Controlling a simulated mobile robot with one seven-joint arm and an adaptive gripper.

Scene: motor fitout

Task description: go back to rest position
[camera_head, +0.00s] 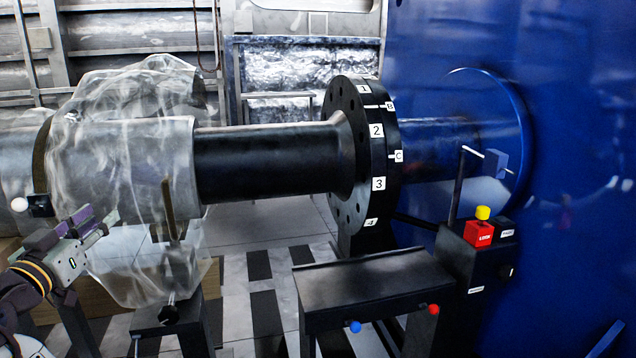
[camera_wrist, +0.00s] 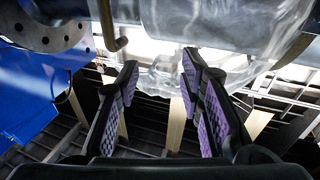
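My gripper (camera_head: 101,219) is at the left edge of the head view, in front of the plastic-wrapped part of the shaft. In the wrist view my gripper (camera_wrist: 160,68) shows two purple-padded fingers spread apart, with nothing between them. The black shaft (camera_head: 265,160) runs across to a flange (camera_head: 350,150) with labels 1 to 4 and more letter tags on its rim. The flange also shows in the wrist view (camera_wrist: 50,32), at the upper left.
Clear plastic wrap (camera_head: 135,130) hangs around the shaft's left part. A black bench (camera_head: 375,285) with blue and red knobs stands below the flange. A black box with a red block (camera_head: 479,234) stands beside the blue housing (camera_head: 570,180). Some striped floor is open between the stands.

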